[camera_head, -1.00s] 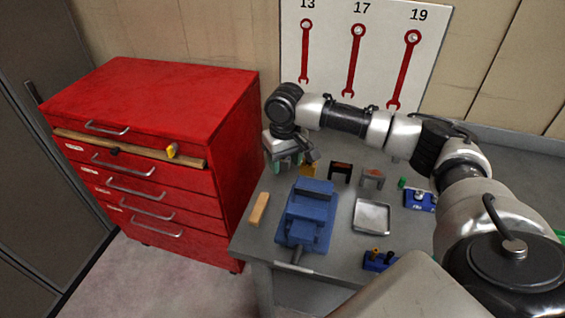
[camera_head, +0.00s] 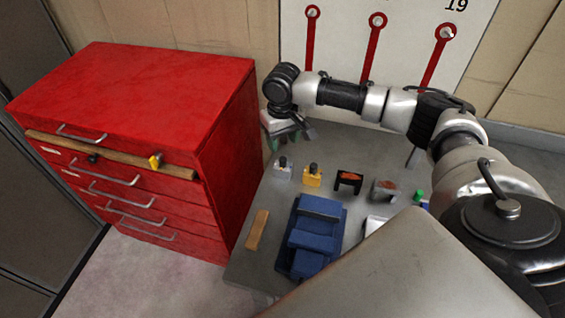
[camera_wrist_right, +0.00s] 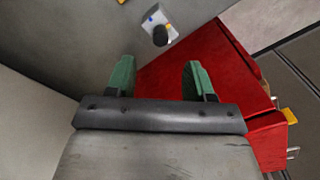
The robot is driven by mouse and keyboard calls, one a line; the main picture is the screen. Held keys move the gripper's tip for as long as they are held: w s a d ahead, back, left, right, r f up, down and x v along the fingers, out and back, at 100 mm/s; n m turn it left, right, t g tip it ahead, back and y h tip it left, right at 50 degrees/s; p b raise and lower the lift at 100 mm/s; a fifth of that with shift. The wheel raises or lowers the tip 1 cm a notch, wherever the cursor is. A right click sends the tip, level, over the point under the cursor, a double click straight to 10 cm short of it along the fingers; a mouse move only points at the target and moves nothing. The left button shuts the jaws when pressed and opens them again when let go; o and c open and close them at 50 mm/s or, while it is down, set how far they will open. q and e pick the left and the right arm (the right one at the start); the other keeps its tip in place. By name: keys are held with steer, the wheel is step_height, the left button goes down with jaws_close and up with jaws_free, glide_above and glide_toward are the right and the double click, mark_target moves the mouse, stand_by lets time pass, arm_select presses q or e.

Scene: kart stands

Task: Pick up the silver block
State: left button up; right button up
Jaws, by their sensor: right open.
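The silver block (camera_head: 283,172) stands on the grey table with a dark round knob on top. It is the leftmost in the row of small blocks at the table's far side. In the right wrist view the silver block (camera_wrist_right: 157,22) shows near the top, beyond the fingertips and between their lines. My right gripper (camera_head: 287,138) is above the table's far left corner, behind the silver block and apart from it. Its green fingers (camera_wrist_right: 158,68) are spread with nothing between them. My left gripper is in neither view.
A yellow block (camera_head: 312,177) stands just right of the silver one. Black (camera_head: 348,181) and grey (camera_head: 383,188) arch-shaped pieces follow. A blue vise (camera_head: 314,240) and a wooden bar (camera_head: 257,230) lie nearer. A red drawer cabinet (camera_head: 140,110) stands close at the left.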

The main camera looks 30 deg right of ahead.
mark_target(283, 158)
steer(key=shift+s+a+f, duration=0.15)
steer(key=shift+s+f, duration=0.1)
steer(key=shift+f, duration=0.35)
steer(key=shift+s+a+f, duration=0.15)
steer(key=shift+s+f, duration=0.05)
steer(key=shift+f, duration=0.4)
steer(key=shift+w+d+f+p, duration=0.1)
steer(key=shift+w+f+p, duration=0.05)
steer(key=shift+f+p, duration=0.2)
steer(key=f, duration=0.2)
steer(key=f+p, duration=0.1)
steer(key=shift+w+d+f, duration=0.2)
steer(key=shift+f, duration=0.5)
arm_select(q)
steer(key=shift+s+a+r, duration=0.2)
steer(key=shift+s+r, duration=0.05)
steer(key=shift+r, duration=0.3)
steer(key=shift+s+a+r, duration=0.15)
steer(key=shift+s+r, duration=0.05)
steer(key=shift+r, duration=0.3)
arm_select(e)
steer(key=shift+f, duration=0.2)
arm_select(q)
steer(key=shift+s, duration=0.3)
arm_select(e)
jaws_close()
